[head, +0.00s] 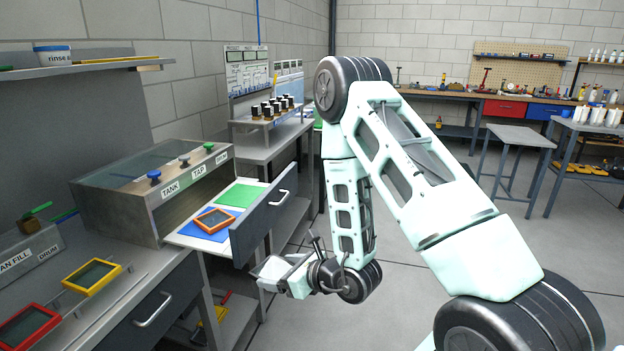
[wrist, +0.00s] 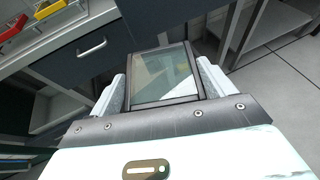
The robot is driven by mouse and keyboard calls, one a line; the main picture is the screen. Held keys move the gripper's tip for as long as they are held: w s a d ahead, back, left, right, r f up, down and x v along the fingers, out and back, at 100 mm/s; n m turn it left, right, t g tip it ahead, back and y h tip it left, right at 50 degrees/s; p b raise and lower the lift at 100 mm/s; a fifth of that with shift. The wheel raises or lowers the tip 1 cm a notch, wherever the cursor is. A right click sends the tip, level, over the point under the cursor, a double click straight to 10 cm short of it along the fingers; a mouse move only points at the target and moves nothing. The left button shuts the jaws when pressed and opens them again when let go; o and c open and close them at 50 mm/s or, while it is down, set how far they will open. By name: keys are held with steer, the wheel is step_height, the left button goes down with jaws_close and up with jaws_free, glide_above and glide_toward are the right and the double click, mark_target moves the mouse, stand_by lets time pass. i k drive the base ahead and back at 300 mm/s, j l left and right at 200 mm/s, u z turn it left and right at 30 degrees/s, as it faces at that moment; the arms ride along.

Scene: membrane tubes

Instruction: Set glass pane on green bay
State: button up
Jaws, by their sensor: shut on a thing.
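The green bay (head: 240,194) is a bare green patch at the far end of the pulled-out drawer (head: 266,218). The blue bay (head: 195,230) is nearer, and an orange-framed pane (head: 214,220) lies on it. My gripper (wrist: 163,78) is shut on a dark-framed glass pane (wrist: 162,74), which sits between the two fingers in the wrist view. In the head view my gripper (head: 282,274) hangs in front of the drawer and below its top edge, apart from the bays. The held pane is hard to make out there.
A metal tank box (head: 150,190) with several knobs stands behind the drawer. Yellow (head: 92,276) and red (head: 28,326) framed panes lie on the left counter. A closed lower drawer with a handle (head: 154,310) is below it. Open floor lies right of my gripper.

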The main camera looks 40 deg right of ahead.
mark_target(243, 196)
steer(key=i+l+z, duration=0.15)
steer(key=l+z, duration=0.15)
steer(key=z, duration=0.2)
steer(key=i+l+z, duration=0.25)
steer(key=z, duration=0.25)
steer(key=i+l+z, duration=0.15)
steer(key=z, duration=0.3)
steer(key=i+l+z, duration=0.15)
steer(key=i, duration=0.55)
steer(key=i+u, duration=0.25)
steer(key=u, duration=0.2)
steer(key=i+l+u, duration=0.15)
steer(key=u, duration=0.3)
steer(key=i+l+u, duration=0.2)
steer(key=u, duration=0.25)
steer(key=i+l+u, duration=0.25)
steer(key=u, duration=0.2)
steer(key=i+l+u, duration=0.1)
steer(key=l+u, duration=0.6)
steer(key=u, duration=0.25)
steer(key=i+j, duration=0.2)
steer(key=j, duration=0.2)
